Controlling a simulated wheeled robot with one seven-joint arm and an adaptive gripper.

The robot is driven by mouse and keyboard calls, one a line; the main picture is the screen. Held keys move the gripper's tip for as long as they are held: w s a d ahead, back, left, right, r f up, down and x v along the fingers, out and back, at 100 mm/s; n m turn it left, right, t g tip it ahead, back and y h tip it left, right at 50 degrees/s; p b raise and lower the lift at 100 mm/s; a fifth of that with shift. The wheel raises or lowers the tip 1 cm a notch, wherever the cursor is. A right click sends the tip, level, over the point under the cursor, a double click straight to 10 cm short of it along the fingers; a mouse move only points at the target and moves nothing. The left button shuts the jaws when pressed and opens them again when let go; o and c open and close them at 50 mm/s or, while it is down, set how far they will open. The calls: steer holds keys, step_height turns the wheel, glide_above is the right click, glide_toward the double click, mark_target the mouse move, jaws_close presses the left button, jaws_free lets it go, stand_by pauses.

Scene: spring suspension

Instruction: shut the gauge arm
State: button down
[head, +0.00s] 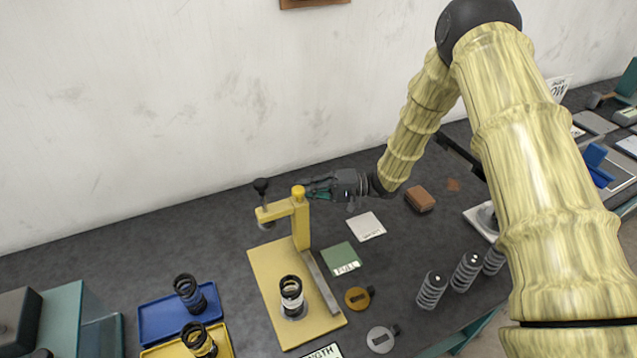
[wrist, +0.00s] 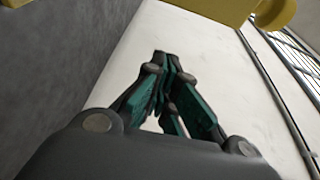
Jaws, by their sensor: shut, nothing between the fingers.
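The gauge has a yellow base plate (head: 268,282) and an upright yellow post (head: 301,228). Its yellow gauge arm (head: 275,211) reaches left from the post top and carries a black knob (head: 261,186) at its outer end. The arm does not lie over the black and white spring (head: 291,292), which stands upright on the plate in front of the post. My gripper (head: 308,189) is shut and empty, at the right of the post top; contact cannot be told. In the wrist view the closed fingers (wrist: 162,58) sit below a yellow part (wrist: 215,8) of the gauge.
A blue tray (head: 160,318) and a yellow tray (head: 160,350), each with a dark spring, are left of the gauge. A green card (head: 341,257), a white card (head: 366,226) and several grey springs (head: 432,290) are to the right. The wall (head: 150,110) is behind.

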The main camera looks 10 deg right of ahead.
steer(key=s, duration=0.1)
steer(key=s+p, duration=0.2)
steer(key=shift+s+d, duration=0.35)
steer(key=shift+s, duration=0.05)
